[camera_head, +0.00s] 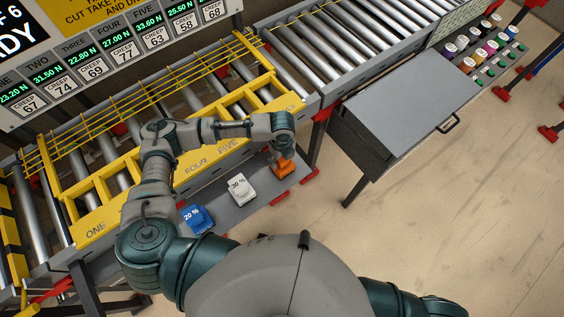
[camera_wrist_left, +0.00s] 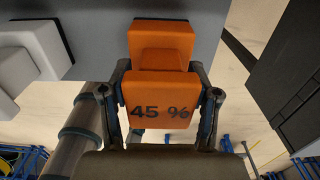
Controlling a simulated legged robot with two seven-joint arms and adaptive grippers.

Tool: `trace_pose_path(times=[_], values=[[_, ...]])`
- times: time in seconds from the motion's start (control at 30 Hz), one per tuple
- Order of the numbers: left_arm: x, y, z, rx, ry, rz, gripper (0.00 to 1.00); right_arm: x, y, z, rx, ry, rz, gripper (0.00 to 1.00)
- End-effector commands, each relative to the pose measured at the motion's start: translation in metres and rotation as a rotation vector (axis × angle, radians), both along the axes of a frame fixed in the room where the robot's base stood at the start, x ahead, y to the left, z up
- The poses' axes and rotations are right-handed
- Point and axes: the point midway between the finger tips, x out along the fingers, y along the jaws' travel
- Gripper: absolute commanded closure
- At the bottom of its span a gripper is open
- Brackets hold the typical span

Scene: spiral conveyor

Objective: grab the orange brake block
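The orange brake block (camera_head: 283,166) is at the right end of the grey shelf (camera_head: 262,190), below my left gripper (camera_head: 281,150). In the left wrist view the orange brake block (camera_wrist_left: 162,70) shows large, with "45 %" on its near face. My left gripper's fingers (camera_wrist_left: 160,100) lie along both its sides and appear closed on it. Whether the block still touches the shelf is hard to tell. Part of my right arm shows at the bottom right, but its gripper is outside the picture.
A white block (camera_head: 241,188) marked 30 % and a blue block (camera_head: 197,218) marked 20 % stand left of the orange one. The yellow-framed roller conveyor (camera_head: 110,180) runs behind the shelf. A grey cabinet (camera_head: 405,105) stands to the right. Open floor (camera_head: 450,220) lies at the right.

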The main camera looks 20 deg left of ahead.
Motion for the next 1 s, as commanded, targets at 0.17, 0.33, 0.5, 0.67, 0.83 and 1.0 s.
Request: trace_pose_path(times=[0.17, 0.33, 0.5, 0.67, 0.83, 1.0], values=[[0.0, 0.0, 0.0, 0.0, 0.0, 0.0, 0.91, 0.0, 0.0, 0.0, 0.0, 0.0, 0.0, 0.6], [0.0, 0.0, 0.0, -0.001, -0.001, 0.0, 1.0, 0.0, 0.0, 0.0, 0.0, 0.0, 0.0, 0.6], [0.001, -0.001, 0.002, -0.002, -0.005, 0.0, 1.0, 0.0, 0.0, 0.0, 0.0, 0.0, 0.0, 0.6], [0.001, -0.001, 0.002, -0.002, -0.005, 0.0, 1.0, 0.0, 0.0, 0.0, 0.0, 0.0, 0.0, 0.6], [0.001, -0.001, 0.005, -0.003, -0.004, 0.0, 1.0, 0.0, 0.0, 0.0, 0.0, 0.0, 0.0, 0.6], [0.001, 0.0, 0.016, -0.003, -0.005, 0.0, 1.0, 0.0, 0.0, 0.0, 0.0, 0.0, 0.0, 0.6]])
